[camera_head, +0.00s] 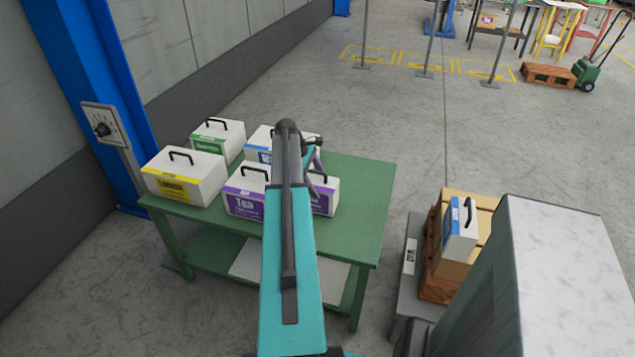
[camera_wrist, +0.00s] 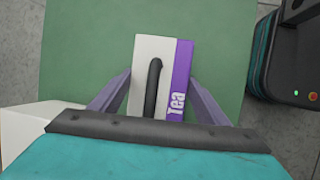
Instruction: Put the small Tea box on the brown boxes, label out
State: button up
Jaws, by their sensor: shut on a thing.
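The small Tea box (camera_wrist: 145,75) is white with a purple label side and a black top handle. In the wrist view it lies between the two fingers of my gripper (camera_wrist: 160,84), which is shut on it. The purple side with "Tea" faces right there. In the head view the box (camera_head: 327,197) is partly hidden behind my arm, and my gripper (camera_head: 314,160) is above it at the green table. I cannot tell whether it touches the table.
The green table (camera_head: 365,185) also holds a larger purple Tea box (camera_head: 244,203), a yellow-labelled box (camera_head: 185,178), a green-labelled box (camera_head: 218,140) and a blue-labelled box (camera_head: 262,140). The table's right side is clear. Floor shows between the table and the grey platform (camera_head: 408,265).

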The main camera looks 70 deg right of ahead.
jog(key=o, duration=2)
jog(key=shift+b+v, duration=0.95)
jog(key=shift+v, duration=5.05)
jog(key=shift+c, duration=0.3)
